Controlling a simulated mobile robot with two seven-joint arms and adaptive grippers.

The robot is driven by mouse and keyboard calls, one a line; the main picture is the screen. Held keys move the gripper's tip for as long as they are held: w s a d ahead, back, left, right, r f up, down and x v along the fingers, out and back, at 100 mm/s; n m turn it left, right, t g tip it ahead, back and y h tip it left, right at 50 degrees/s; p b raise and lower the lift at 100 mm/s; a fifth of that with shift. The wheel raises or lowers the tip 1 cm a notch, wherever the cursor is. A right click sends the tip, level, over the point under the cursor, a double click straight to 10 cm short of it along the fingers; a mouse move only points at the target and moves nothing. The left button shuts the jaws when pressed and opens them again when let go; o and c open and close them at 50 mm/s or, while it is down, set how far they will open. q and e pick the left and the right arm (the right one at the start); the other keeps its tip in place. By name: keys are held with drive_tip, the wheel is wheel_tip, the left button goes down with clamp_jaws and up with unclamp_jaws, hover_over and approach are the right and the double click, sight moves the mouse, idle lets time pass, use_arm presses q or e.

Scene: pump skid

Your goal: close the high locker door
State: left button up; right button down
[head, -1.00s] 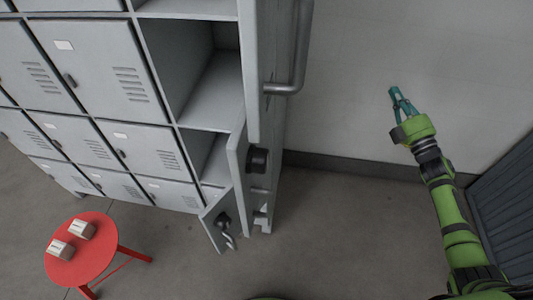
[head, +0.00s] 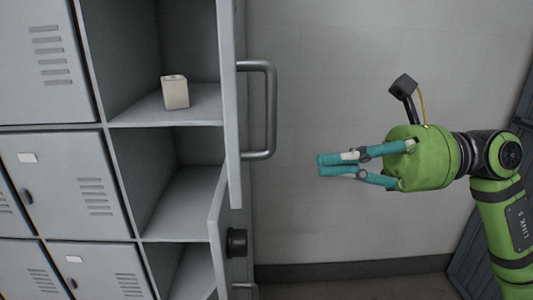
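The high locker door (head: 229,90) stands open in the head view, seen nearly edge-on and sticking out from the right side of the lockers. Its grey bar handle (head: 271,110) is on the right face of the door. Behind it, the upper compartment (head: 120,60) is open to view. My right gripper (head: 320,165) is to the right of the handle, apart from it, and points left. Its two teal fingers are together with nothing visible between them. My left gripper is not in view.
A small pale box (head: 175,92) sits inside the upper compartment. A lower door (head: 218,230) with a black knob (head: 237,243) also stands open below. Shut lockers (head: 60,185) fill the left. The wall (head: 330,60) behind my gripper is bare.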

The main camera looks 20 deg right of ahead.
drive_tip(key=p+x, duration=0.3)
drive_tip(key=x, duration=0.5)
drive_tip(key=shift+a+p, duration=0.35)
drive_tip(key=shift+p, duration=0.05)
